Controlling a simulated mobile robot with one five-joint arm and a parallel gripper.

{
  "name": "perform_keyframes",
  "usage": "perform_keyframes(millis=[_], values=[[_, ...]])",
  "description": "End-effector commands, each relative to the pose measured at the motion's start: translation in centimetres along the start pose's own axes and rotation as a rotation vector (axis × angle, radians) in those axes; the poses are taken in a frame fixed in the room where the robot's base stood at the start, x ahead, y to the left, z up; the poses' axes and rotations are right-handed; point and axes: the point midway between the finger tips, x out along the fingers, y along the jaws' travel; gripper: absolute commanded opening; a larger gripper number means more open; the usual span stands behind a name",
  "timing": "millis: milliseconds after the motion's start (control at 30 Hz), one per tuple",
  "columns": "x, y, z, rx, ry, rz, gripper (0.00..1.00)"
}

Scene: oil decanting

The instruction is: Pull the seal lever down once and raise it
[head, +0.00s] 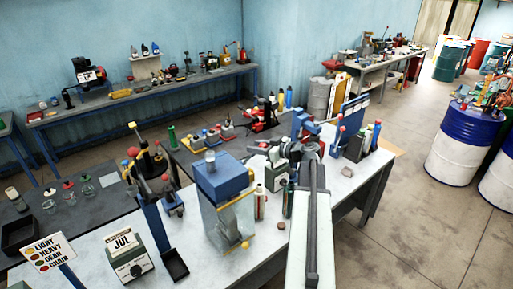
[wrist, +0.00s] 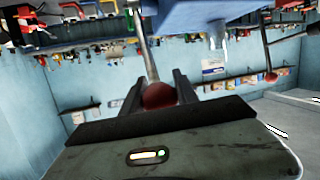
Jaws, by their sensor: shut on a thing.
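The seal lever shows in the wrist view as a thin metal rod (wrist: 147,55) ending in a dark red ball knob (wrist: 160,95). The rod runs up from the knob towards a blue machine body (wrist: 215,14) at the top of that view. My gripper (wrist: 157,88) has its two dark fingers on either side of the knob and is shut on it. In the head view my arm reaches forward to a blue and red device (head: 303,122) on the bench. The wrist hides the fingers and the held knob there.
A blue-topped clear tank (head: 224,182) stands left of my arm, with bottles between them. A second red-knobbed rod (wrist: 271,76) hangs at the right in the wrist view. A blue panel (head: 355,109) and bottles stand right of the device. Bare floor (head: 420,210) lies to the right.

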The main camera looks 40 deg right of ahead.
Motion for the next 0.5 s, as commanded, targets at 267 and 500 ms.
perform_keyframes(millis=[267,500], values=[[0.13,-0.08,0.21,-0.004,-0.007,-0.002,0.00],[0.12,-0.09,0.16,-0.003,-0.005,-0.002,0.57]])
